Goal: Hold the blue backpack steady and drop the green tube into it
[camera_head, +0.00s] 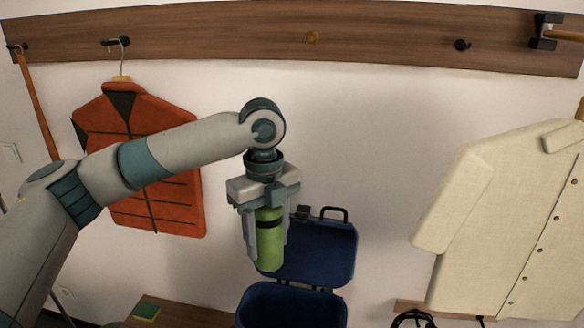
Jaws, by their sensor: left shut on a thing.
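The green tube (269,255) hangs upright between the fingers of my left gripper (267,245), which is shut on it. It has a dark band near its upper part. The blue backpack (290,305) stands below, at the bottom of the view, with its lid (322,256) raised against the wall side and a black handle on top. The tube overlaps the left part of the lid in the picture and its lower end is above the backpack's opening. The backpack's lower part is cut off by the frame edge. My right gripper is not in view.
A wooden rail (250,30) with hooks runs along the wall. An orange vest (150,175) hangs at left, a cream coat (500,220) at right. A small green item (146,311) lies on a wooden surface (180,315) at lower left.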

